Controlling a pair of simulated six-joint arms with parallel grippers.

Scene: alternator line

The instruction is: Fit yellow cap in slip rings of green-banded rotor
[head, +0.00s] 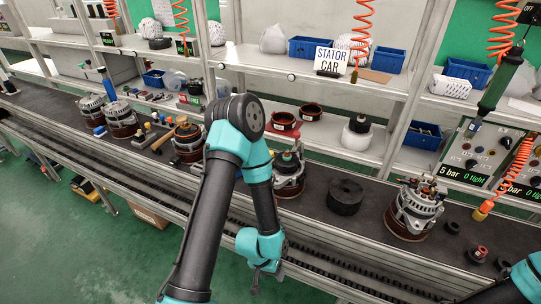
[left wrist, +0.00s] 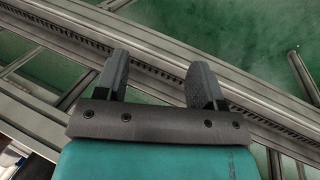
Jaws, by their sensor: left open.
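My left gripper (head: 264,272) hangs low in front of the bench's front rail, below the worktop. In the left wrist view its two dark fingers (left wrist: 160,78) are spread apart with nothing between them. I cannot make out the yellow cap for certain. Only part of my right arm shows at the lower right; its gripper is out of view.
A black cylinder (head: 345,197) and a larger alternator (head: 412,210) stand on the bench to the right. A small red part (head: 477,254) lies near the right end. A hammer (head: 165,138) lies at the left. The rail (left wrist: 230,90) runs below my left gripper.

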